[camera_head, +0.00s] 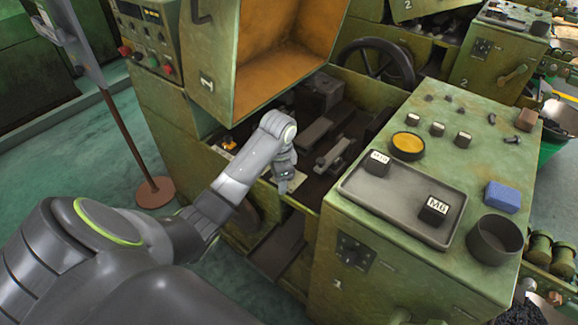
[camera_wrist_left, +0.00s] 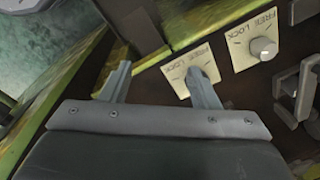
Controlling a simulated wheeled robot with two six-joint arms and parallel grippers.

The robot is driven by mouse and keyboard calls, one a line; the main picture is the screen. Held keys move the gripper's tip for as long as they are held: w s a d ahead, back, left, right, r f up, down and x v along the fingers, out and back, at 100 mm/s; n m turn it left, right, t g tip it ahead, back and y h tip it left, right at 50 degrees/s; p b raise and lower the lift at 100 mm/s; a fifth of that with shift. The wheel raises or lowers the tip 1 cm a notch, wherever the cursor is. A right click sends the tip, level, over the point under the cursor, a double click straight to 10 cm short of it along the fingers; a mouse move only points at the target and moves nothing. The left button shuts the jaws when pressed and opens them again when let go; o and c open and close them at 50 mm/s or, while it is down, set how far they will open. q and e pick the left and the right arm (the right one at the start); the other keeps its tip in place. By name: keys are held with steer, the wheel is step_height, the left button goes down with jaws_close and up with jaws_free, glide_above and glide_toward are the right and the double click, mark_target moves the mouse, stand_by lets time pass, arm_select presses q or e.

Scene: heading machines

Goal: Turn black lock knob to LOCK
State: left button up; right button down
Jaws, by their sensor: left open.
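In the left wrist view, a cream FREE/LOCK plate (camera_wrist_left: 176,75) lies just beyond my left gripper (camera_wrist_left: 158,76), whose two fingers are spread wide apart with nothing seen between them. The right finger covers part of this plate, and I cannot make out a black knob there. A second FREE/LOCK plate (camera_wrist_left: 240,56) to the right carries a pale silver knob (camera_wrist_left: 263,48). In the head view my left gripper (camera_head: 284,186) points down at the edge of the open machine bed, beside a pale plate (camera_head: 298,183). My right gripper is not in view.
A green cabinet with a grey tray (camera_head: 350,192) and a dark cup (camera_head: 495,240) stands right of the gripper. An open orange-lined guard (camera_head: 284,75) rises behind it. Dark levers and blocks (camera_head: 335,150) fill the machine bed. A sign stand (camera_head: 154,191) stands left.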

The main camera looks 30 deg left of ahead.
arm_select(q)
steer(key=w+a+r+m, duration=0.2)
steer(key=w+a+r, duration=0.1)
steer(key=w+r, duration=0.75)
steer(key=shift+g+h, duration=0.4)
steer(key=f+b, duration=0.3)
steer(key=b, duration=0.1)
steer(key=s+f+b, duration=0.1)
steer(key=f+b, duration=0.3)
steer(key=shift+s+d+f+b, duration=0.15)
steer(key=shift+s+d+b, duration=0.05)
steer(key=shift+b, duration=0.15)
step_height(320, 180, down, 9)
steer(key=shift+r, duration=0.2)
steer(key=c, duration=1)
steer(key=shift+o, duration=0.2)
steer(key=shift+p, duration=0.3)
